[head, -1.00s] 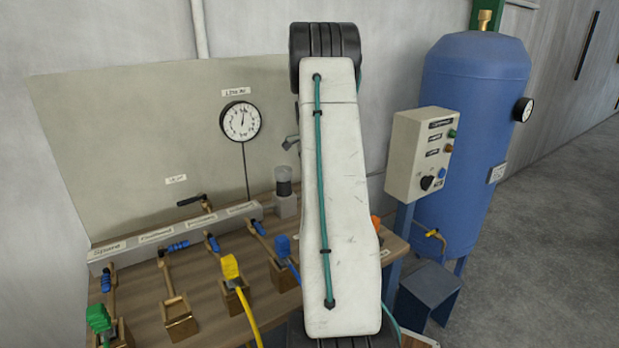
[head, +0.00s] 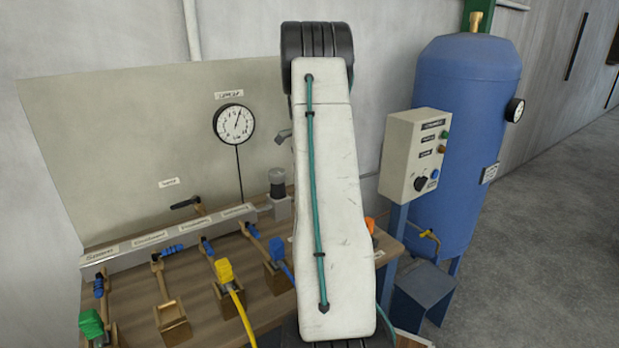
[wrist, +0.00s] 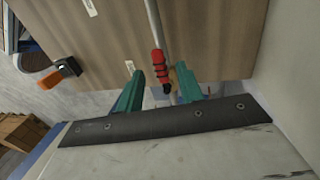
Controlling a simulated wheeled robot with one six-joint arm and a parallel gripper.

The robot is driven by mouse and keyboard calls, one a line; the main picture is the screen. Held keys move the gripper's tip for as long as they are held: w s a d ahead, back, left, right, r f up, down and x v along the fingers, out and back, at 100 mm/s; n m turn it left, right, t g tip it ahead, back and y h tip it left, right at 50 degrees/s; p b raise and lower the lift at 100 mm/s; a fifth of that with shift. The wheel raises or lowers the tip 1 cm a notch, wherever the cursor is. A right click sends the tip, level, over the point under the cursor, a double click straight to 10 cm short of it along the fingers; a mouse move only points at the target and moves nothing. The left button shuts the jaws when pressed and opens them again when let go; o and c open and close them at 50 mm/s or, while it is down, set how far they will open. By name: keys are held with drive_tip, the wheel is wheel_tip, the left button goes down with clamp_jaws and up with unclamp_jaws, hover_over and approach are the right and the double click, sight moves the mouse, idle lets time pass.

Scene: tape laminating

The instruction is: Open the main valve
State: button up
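A red handle (wrist: 158,64) with dark bands sits on a grey pipe end beside a brass-coloured part at the wooden bench's edge in the wrist view. It looks like a valve lever; no readable label names it as the main valve. My gripper (wrist: 160,80) is open, with its green fingers on either side of the handle's lower end. I see no clear contact. The head view hides the gripper and this handle behind my white arm link. A black-handled brass lever (head: 186,204) lies on the back panel in the head view.
Blue-handled valves (head: 167,250) and yellow (head: 225,271), green and blue connectors line the wooden bench. A gauge (head: 234,123) hangs on the panel. A control box (head: 414,155) and a blue tank (head: 458,150) stand right. An orange-handled part (wrist: 50,79) is left in the wrist view.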

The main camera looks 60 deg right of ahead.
drive_tip(key=r, duration=0.3)
drive_tip(key=w+r, duration=0.1)
drive_tip(key=r, duration=0.1)
drive_tip(key=shift+d+r, duration=0.2)
drive_tip(key=shift+d, duration=0.1)
drive_tip(key=shift+s, duration=0.15)
